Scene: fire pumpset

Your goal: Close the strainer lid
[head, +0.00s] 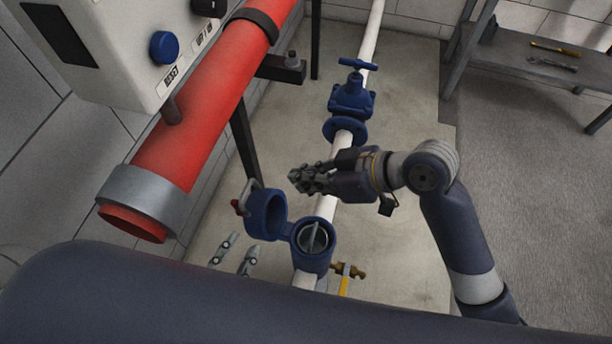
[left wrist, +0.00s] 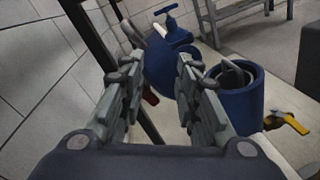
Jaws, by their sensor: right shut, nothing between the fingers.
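The blue strainer (head: 311,258) stands on the white pipe with its mouth open and a grey insert inside; it also shows in the left wrist view (left wrist: 242,105). Its round blue lid (head: 266,215) hangs open on the left side, joined at the hinge; the lid also shows in the left wrist view (left wrist: 163,72). My left gripper (head: 236,252) is open, low and left of the strainer. In the left wrist view its fingers (left wrist: 160,105) are apart with the lid beyond them; I cannot tell whether they touch it. My right gripper (head: 298,179) is shut and empty, above the strainer in the picture.
A blue valve (head: 352,98) sits farther along the pipe. A yellow-handled valve (head: 346,274) is close right of the strainer. A large red pipe (head: 205,105) and a control box (head: 110,40) stand on the left. A bench (head: 540,70) with tools is at back right.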

